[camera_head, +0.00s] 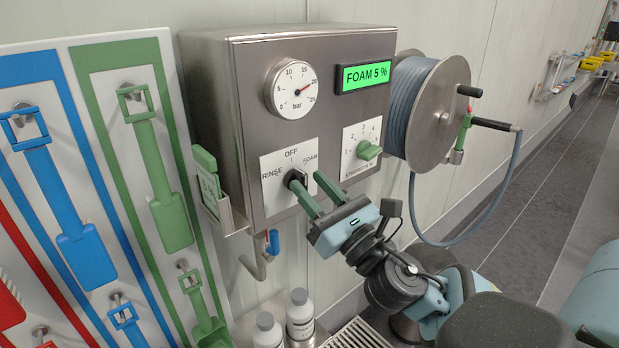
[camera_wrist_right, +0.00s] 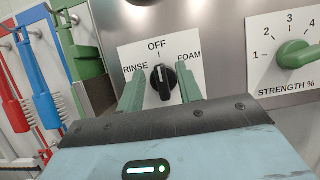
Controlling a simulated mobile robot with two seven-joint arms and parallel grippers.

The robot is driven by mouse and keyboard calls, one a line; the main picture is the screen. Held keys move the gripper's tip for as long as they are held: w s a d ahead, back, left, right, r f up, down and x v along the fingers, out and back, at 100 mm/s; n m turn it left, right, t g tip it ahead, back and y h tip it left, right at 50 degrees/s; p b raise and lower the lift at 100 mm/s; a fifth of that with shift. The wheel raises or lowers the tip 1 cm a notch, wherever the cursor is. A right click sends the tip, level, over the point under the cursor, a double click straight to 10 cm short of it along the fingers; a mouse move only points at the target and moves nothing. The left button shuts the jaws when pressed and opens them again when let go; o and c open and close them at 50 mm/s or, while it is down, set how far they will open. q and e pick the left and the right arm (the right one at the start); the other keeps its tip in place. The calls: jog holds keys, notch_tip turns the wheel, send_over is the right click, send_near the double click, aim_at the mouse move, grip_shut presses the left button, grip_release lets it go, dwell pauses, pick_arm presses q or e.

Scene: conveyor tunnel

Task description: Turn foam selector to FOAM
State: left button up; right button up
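The foam selector is a black knob (camera_wrist_right: 163,82) on a white plate marked RINSE, OFF and FOAM; it also shows in the head view (camera_head: 295,178). In the right wrist view its white mark points up, roughly at OFF. The green display (camera_head: 367,75) reads "FOAM 5 %". My right gripper (camera_head: 308,190) is open, its two green fingers on either side of the knob. In the right wrist view (camera_wrist_right: 160,88) a gap shows on both sides of the knob, and the fingertips reach about level with it. My left gripper is not in view.
A hose reel (camera_head: 437,113) is at the right. Green and blue tools hang on a board (camera_head: 101,78) at the left. White bottles (camera_head: 299,315) stand below the steel box (camera_head: 213,98).

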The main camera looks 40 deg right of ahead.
jog(key=shift+x, duration=1)
jog(key=shift+f, duration=0.15)
grip_shut()
